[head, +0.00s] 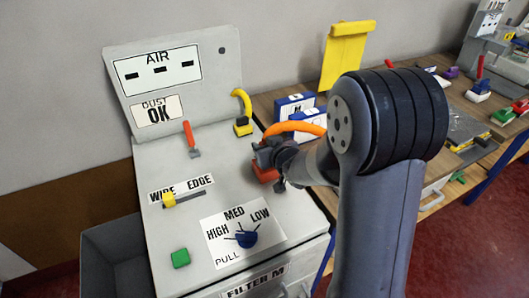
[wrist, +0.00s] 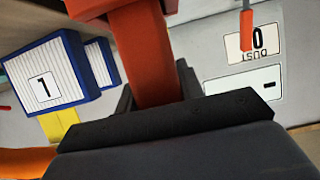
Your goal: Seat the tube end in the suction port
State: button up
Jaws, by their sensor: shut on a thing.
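My gripper (head: 266,156) is over the right part of the grey machine's top. It is shut on a red piece (head: 265,174), which looks like the tube end. In the wrist view the red tube end (wrist: 143,55) stands between the dark jaws (wrist: 155,108), with a wider part at its far end. An orange tube (head: 294,127) arches from behind my gripper to the right; part of it shows in the wrist view (wrist: 22,162). Its join with the red piece is hidden. I cannot pick out the suction port for certain; a small dark round spot (head: 222,50) is on the back panel.
A yellow bent piece (head: 243,105) and a red-handled lever (head: 190,138) stand on the machine top. A yellow slider (head: 168,200), blue knob (head: 246,239) and green button (head: 180,259) are nearer. Blue-edged boxes (head: 295,105) stand on the bench right of the machine.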

jog(key=shift+f, duration=1.15)
jog(key=shift+f, duration=0.2)
jog(key=o, duration=1.1)
jog(key=shift+c, duration=0.2)
jog(key=shift+r, duration=0.15)
jog(key=shift+r, duration=0.15)
jog(key=v, duration=1.2)
jog(key=shift+w+a, duration=0.1)
